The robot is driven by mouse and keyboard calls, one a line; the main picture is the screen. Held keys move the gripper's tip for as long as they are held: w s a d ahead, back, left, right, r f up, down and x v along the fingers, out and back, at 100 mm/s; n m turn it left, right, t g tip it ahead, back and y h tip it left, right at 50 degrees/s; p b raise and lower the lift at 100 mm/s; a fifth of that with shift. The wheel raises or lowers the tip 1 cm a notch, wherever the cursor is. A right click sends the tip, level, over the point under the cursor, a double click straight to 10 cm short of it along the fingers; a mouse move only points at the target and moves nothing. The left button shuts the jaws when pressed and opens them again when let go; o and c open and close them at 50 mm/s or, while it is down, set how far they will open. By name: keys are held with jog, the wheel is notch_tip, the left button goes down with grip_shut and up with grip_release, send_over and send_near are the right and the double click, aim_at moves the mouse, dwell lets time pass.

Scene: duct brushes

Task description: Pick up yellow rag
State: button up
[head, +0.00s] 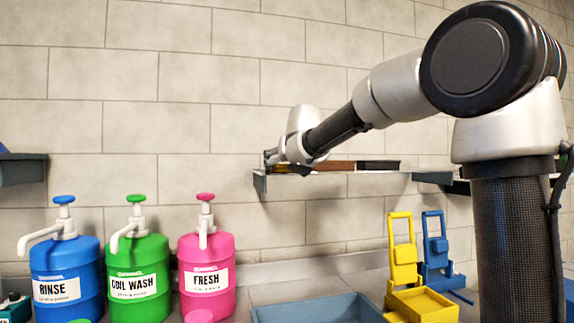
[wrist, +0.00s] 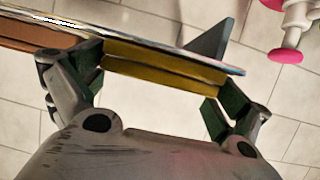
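The yellow rag (wrist: 165,66) looks like a flat, folded stack lying along the shelf edge in the wrist view. In the head view only a small dark-yellow sliver of it (head: 283,168) shows beside my gripper (head: 270,158). In the wrist view my gripper (wrist: 158,80) has its fingers spread wide, one near each end of the rag. The rag lies between the fingertips. The left finger looks very close to the rag's left end; I cannot tell whether it touches. The rag still lies on the shelf.
The wall shelf (head: 340,184) also holds a brown item (head: 337,165) and a dark item (head: 379,165) to the right of the rag. Blue (head: 66,275), green (head: 138,275) and pink (head: 206,275) pump jugs stand below left. Yellow (head: 402,250) and blue (head: 436,245) wringer-like stands are below right.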

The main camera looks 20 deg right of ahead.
jog(key=v, duration=1.2)
